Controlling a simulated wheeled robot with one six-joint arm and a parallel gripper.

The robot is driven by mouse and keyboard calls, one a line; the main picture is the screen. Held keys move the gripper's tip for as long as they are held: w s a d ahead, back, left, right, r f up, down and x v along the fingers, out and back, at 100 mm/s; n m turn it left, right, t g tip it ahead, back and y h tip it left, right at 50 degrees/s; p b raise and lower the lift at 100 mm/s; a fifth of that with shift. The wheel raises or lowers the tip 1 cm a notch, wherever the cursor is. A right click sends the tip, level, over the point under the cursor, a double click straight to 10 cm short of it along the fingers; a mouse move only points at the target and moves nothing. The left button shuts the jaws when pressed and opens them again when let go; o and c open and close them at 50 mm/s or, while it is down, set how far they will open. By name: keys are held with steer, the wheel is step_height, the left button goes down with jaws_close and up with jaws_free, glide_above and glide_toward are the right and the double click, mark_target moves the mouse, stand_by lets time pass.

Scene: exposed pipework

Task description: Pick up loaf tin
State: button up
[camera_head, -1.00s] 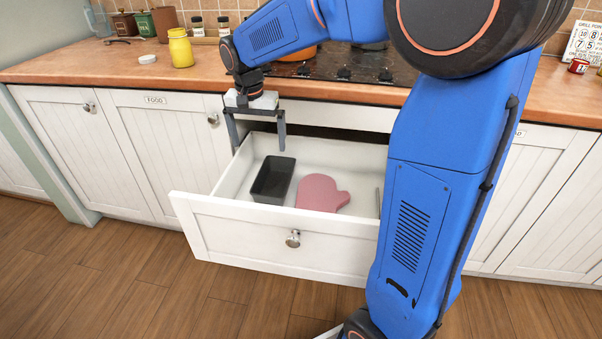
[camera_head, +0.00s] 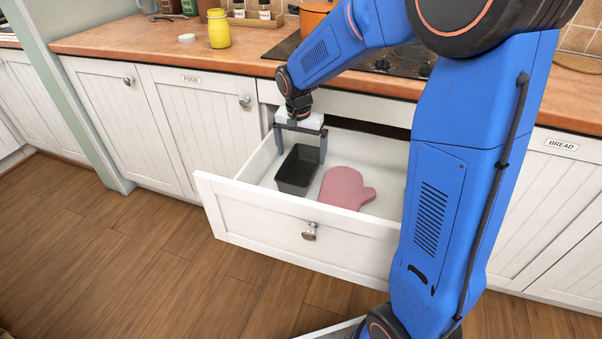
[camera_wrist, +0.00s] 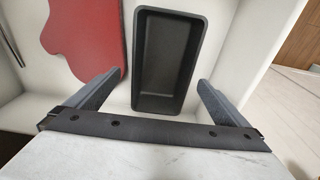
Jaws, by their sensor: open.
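The loaf tin (camera_head: 297,171) is a dark grey, empty rectangular tin. It lies in the open white drawer (camera_head: 262,210), near the drawer's left wall. My gripper (camera_head: 301,157) is open and empty, pointing down over the back end of the tin. In the wrist view the tin (camera_wrist: 168,58) lies ahead of and between the two spread fingers (camera_wrist: 150,92), with its near end closest to them. I see no contact between the fingers and the tin.
A pink oven mitt (camera_head: 346,188) lies in the drawer to the right of the tin; it looks red in the wrist view (camera_wrist: 84,32). The wooden counter (camera_head: 150,42) stands above and behind the drawer. A yellow jar (camera_head: 219,29) stands on it.

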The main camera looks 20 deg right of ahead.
glide_above(301, 175)
steer(key=shift+s+a+f, duration=0.1)
steer(key=shift+f, duration=1.45)
steer(key=shift+s+f, duration=0.1)
steer(key=shift+f, duration=1.4)
steer(key=shift+c, duration=0.3)
steer(key=c, duration=1.2)
steer(key=shift+o, duration=0.2)
